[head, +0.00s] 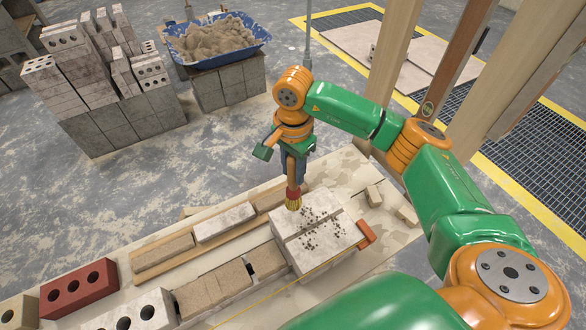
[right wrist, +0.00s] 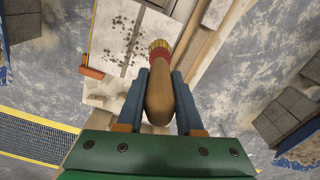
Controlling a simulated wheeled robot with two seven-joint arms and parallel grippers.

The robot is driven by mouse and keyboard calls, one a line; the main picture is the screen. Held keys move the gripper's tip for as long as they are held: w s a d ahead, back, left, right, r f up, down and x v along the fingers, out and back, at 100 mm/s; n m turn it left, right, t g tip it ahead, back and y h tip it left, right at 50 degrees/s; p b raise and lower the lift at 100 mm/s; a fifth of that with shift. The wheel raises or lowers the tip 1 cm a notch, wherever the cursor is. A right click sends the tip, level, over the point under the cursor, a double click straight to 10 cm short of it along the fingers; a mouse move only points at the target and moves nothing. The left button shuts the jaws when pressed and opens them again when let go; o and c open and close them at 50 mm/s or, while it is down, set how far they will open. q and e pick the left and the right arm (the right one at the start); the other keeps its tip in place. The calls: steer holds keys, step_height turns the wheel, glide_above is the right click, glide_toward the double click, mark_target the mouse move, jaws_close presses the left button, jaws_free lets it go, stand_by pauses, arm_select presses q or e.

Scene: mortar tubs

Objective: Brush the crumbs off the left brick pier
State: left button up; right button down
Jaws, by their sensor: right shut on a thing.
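The brick pier (head: 325,250) is a pale, flat-topped block near the middle of the work board. Dark crumbs (head: 322,218) are scattered over its top; they also show in the right wrist view (right wrist: 124,38). My right gripper (head: 293,172) is shut on the brown handle of a brush (head: 293,199). The brush points down, with a red collar and yellow bristles. In the right wrist view the brush (right wrist: 158,90) lies between the blue fingers (right wrist: 160,92), its bristles beside the pier's edge. I cannot tell whether the bristles touch the top. My left gripper is not in view.
An orange-red piece (head: 366,234) sits at the pier's right edge. A row of bricks (head: 213,287) and a red holed brick (head: 78,289) lie left. A blue tub of mortar (head: 218,40) stands on blocks behind. Wooden posts (head: 455,75) rise at right.

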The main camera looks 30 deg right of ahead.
mark_target(292, 158)
steer(key=r+p, duration=0.2)
steer(key=r, duration=0.1)
steer(key=shift+w+r, duration=0.1)
steer(key=shift+w, duration=0.1)
steer(key=shift+s+r, duration=0.1)
steer(key=shift+r, duration=0.15)
